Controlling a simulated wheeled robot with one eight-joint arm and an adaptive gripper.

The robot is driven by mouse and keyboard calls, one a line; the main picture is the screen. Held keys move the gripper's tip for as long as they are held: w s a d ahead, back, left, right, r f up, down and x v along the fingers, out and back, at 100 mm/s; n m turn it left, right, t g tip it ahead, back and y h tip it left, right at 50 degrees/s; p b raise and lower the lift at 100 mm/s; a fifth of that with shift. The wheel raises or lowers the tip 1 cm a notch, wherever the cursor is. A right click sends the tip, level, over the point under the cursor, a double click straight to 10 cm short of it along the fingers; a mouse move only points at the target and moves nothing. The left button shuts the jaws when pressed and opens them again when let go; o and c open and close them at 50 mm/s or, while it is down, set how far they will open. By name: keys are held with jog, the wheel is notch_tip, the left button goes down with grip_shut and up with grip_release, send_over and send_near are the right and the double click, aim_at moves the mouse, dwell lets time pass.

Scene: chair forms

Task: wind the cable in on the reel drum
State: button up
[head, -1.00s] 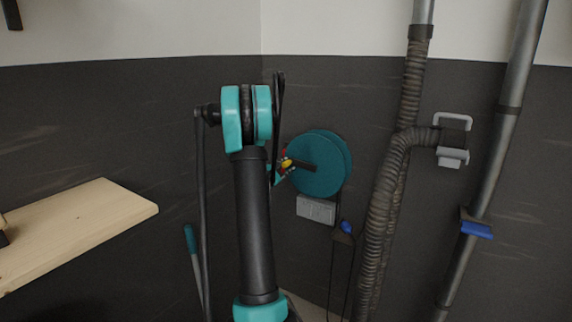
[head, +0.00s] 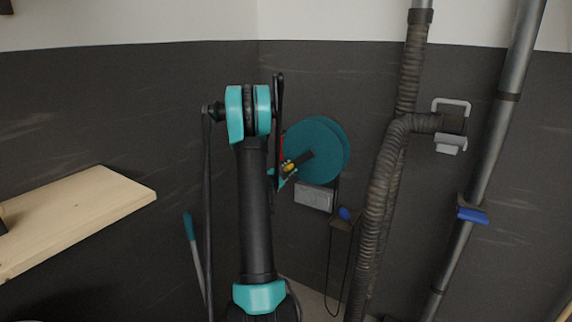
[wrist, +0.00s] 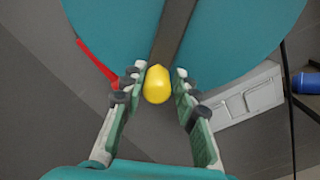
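The teal reel drum (head: 325,140) is on the dark wall right of my arm in the head view, and it fills the top of the wrist view (wrist: 230,35). A dark crank bar (wrist: 172,45) crosses its face and ends at a yellow knob (wrist: 157,85). In the head view my gripper (head: 285,173) is small and partly hidden by my arm. A dark cable (head: 328,270) hangs in a loop below the drum.
A grey box (head: 314,197) sits under the drum, with a blue piece (head: 345,214) beside it. A ribbed hose (head: 373,210) and a metal pipe (head: 490,150) stand to the right. A wooden shelf (head: 80,215) juts out at left.

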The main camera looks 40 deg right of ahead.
jog(key=shift+s+f, duration=0.1)
jog(key=shift+f, duration=0.05)
jog(key=shift+s+d+f, duration=0.4)
jog(key=shift+s+f, duration=0.3)
jog(key=shift+s, duration=0.15)
jog(key=shift+s+d+f, duration=0.35)
jog(key=shift+s+f, duration=0.3)
jog(key=shift+s, duration=0.15)
jog(key=shift+s, duration=0.1)
